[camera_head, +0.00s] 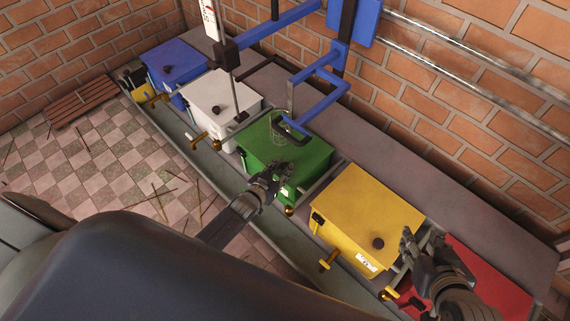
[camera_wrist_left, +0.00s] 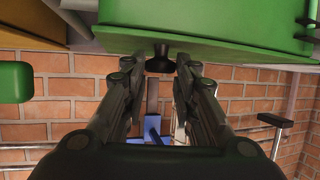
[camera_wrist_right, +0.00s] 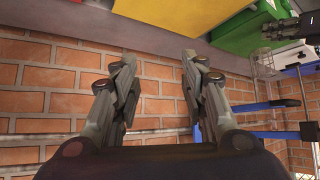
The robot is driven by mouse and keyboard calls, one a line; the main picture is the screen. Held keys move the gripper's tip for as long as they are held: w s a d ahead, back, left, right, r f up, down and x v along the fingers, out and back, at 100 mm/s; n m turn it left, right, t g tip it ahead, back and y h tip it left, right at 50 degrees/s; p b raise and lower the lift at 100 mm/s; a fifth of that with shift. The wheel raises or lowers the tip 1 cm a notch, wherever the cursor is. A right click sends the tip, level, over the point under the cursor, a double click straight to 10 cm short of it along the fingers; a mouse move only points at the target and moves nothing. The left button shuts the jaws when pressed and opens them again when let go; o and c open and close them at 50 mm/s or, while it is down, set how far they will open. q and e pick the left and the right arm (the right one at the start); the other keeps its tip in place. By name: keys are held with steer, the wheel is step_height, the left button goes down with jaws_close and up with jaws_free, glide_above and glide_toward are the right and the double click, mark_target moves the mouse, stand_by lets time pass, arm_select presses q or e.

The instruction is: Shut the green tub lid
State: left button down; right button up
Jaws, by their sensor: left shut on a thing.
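The green tub (camera_head: 265,140) stands in the middle of the row of tubs, and its green lid lies over its top, looking about flat. Whether a gap remains under the lid I cannot tell. My left gripper (camera_head: 276,176) is at the lid's front part. In the head view the gripper hides this knob. My right gripper (camera_head: 422,245) is open and empty near the yellow and red tubs; its fingers stand apart in the right wrist view (camera_wrist_right: 155,65).
Blue (camera_head: 172,62), white (camera_head: 230,92), yellow (camera_head: 365,205) and red (camera_head: 490,275) tubs share the grey bench (camera_head: 375,165). A blue frame (camera_head: 318,105) and a wire basket (camera_head: 279,130) overhang the green tub. Brass taps line the front. A brick wall stands behind.

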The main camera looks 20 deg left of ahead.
arm_select(q)
steer(key=shift+s+f, duration=0.15)
steer(key=shift+s, duration=0.05)
arm_select(e)
steer(key=shift+s+d+f+g, duration=0.2)
steer(key=shift+s+f+g, duration=0.2)
steer(key=shift+s+f, duration=0.05)
arm_select(q)
steer(key=shift+a, duration=0.1)
steer(key=c, duration=1.3)
jaws_free()
steer(key=shift+s, duration=0.15)
arm_select(e)
steer(key=shift+s+r, duration=0.1)
arm_select(q)
steer(key=v, duration=1.2)
steer(key=shift+a, duration=0.1)
